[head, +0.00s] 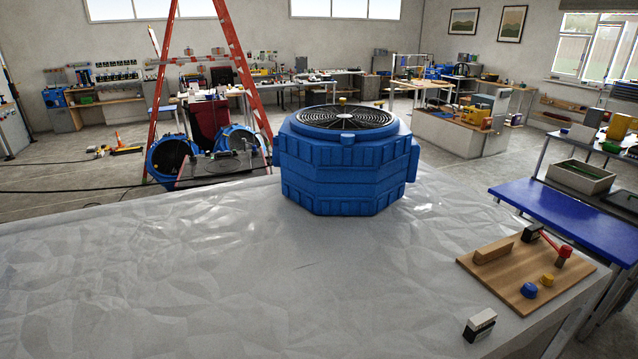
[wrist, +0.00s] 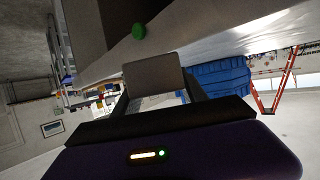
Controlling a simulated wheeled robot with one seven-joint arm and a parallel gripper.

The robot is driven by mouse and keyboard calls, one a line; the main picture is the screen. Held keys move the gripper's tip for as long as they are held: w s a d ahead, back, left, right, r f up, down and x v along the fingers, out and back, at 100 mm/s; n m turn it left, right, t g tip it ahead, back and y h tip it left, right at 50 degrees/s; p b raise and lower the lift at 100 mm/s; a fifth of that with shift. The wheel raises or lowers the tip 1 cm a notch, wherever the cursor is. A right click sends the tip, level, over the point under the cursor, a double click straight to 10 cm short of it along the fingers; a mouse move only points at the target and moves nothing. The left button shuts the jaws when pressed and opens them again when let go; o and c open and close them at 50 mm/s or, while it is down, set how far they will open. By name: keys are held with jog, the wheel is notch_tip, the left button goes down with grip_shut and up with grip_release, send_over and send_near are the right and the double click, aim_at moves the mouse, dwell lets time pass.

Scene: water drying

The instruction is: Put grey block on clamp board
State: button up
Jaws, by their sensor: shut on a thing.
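My gripper (wrist: 155,82) shows only in the wrist view, its two dark fingers on either side of a plain grey-brown block. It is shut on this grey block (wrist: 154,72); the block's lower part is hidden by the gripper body. The clamp board (head: 520,277) is a flat wooden board near the right corner of the table in the head view. The head view does not show my gripper or the held block.
A black-and-white block (head: 480,325) lies near the table's front right edge. A large blue fan unit (head: 345,165) stands at the table's back; it shows upside down in the wrist view (wrist: 220,80). The table's left is clear.

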jog(key=s+a+f+n+y, duration=0.2)
jog(key=a+f+n+y, duration=0.1)
jog(key=f, duration=0.4)
jog(key=shift+a+f, duration=0.3)
jog(key=shift+a, duration=0.15)
jog(key=shift+t, duration=0.3)
